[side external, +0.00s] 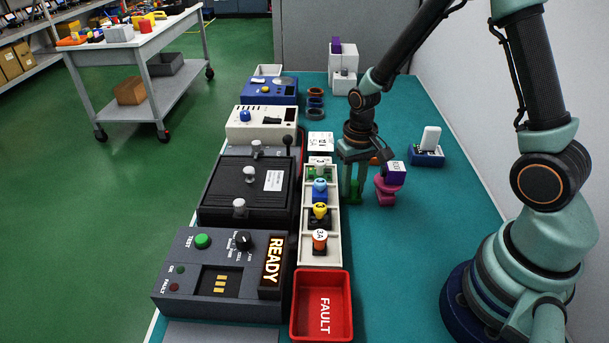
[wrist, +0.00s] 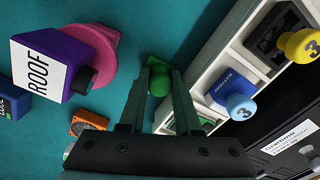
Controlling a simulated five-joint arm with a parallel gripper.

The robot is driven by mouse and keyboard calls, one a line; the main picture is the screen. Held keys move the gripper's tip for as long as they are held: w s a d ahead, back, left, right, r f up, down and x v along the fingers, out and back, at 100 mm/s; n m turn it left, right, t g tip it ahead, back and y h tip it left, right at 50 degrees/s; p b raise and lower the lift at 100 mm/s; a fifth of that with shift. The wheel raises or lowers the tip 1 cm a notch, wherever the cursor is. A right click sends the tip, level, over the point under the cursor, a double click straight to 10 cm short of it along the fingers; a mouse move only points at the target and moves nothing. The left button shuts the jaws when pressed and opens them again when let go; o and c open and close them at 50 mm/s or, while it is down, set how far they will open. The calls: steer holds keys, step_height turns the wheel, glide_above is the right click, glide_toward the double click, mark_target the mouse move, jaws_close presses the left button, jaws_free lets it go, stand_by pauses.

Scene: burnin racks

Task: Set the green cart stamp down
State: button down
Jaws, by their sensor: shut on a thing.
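The green cart stamp (wrist: 157,84) has a round green knob and a darker green base. My gripper (wrist: 162,78) is shut on its knob, pointing down. In the side view the green stamp (side external: 355,188) shows between my fingers, just right of the white tray. The base is low over the teal bench top; I cannot tell whether it touches. A purple ROOF block (wrist: 62,68) on a pink stand (wrist: 103,50) stands to the right of my gripper in the side view.
The white compartment tray (side external: 333,257) holds several stamps with blue, yellow and orange knobs. A red FAULT bin (side external: 345,310) is at its near end. The dark READY tester (side external: 190,275) stands left. An orange item (wrist: 88,121) is near my gripper. Teal bench (side external: 400,260) is clear on the near right.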

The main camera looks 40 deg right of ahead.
steer(key=shift+f, duration=0.15)
steer(key=c, duration=0.9)
jaws_free()
step_height(320, 180, up, 12)
step_height(320, 180, up, 10)
steer(key=r+n+t, duration=0.1)
steer(key=n+t, duration=0.2)
steer(key=t, duration=0.2)
glide_above(354, 182)
steer(key=s+a, duration=0.4)
steer(key=s, duration=0.2)
steer(key=shift+d+f, duration=0.25)
steer(key=shift+o, duration=0.3)
steer(key=shift+s+a+r+n, duration=0.15)
steer(key=shift+s+r+n, duration=0.15)
steer(key=shift+s+n, duration=0.15)
steer(key=o, duration=0.3)
steer(key=shift+s+t, duration=0.15)
steer(key=shift+t, duration=0.15)
